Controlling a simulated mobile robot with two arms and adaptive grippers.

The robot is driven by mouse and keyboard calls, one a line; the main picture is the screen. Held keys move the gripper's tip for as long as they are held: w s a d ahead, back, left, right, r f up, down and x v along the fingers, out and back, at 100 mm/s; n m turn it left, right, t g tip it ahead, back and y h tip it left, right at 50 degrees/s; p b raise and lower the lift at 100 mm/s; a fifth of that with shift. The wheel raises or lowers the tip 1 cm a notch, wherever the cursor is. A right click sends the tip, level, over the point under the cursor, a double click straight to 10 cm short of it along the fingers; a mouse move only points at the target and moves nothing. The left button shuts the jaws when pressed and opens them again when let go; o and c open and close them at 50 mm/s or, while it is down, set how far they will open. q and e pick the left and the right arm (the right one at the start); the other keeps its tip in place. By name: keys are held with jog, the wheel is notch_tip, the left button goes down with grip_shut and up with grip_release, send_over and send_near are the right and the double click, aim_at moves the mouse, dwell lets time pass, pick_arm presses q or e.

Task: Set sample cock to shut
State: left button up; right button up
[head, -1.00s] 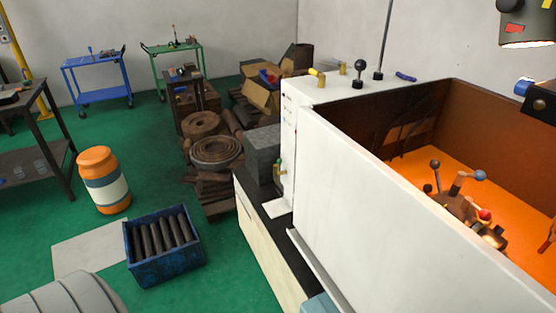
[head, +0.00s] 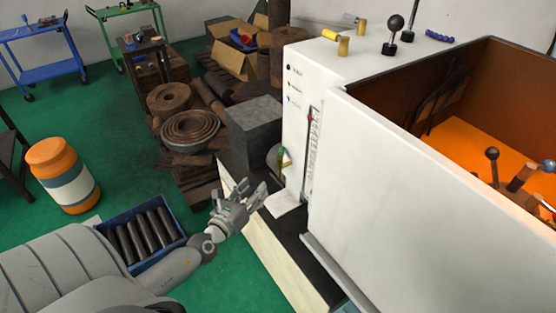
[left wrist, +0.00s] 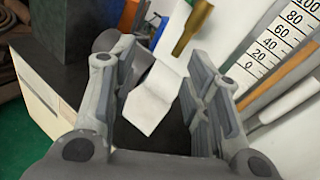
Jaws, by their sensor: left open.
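A small brass cock (head: 284,160) with a green part is on the lower left side of the white machine (head: 400,150), beside a grey block. A brass piece (left wrist: 193,28) shows at the top of the left wrist view, against the white panel; I cannot tell the handle's setting. My left gripper (head: 262,192) is in front of and below this fitting, apart from it. In the left wrist view its fingers (left wrist: 160,80) are spread and empty, with a white sheet behind them. My right gripper is not in view.
A scale (left wrist: 272,45) stands beside the brass piece. The grey block (head: 250,130) sits on the dark bench top left of the machine. Yellow-handled fittings (head: 336,40) and black-knobbed levers (head: 394,24) stand on top. A blue crate (head: 172,232) lies under my left arm.

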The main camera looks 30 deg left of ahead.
aim_at(281, 157)
pick_arm(q)
jog(key=w+r+m+t+p, duration=0.1)
jog(key=w+r+m, duration=0.2)
jog(key=w, duration=0.8)
notch_tip(281, 157, up, 2)
jog(key=shift+w+d+h, duration=0.4)
jog(key=shift+d, duration=0.05)
jog(key=shift+c, duration=0.4)
jog(key=shift+r, duration=0.1)
jog(key=c, duration=0.8)
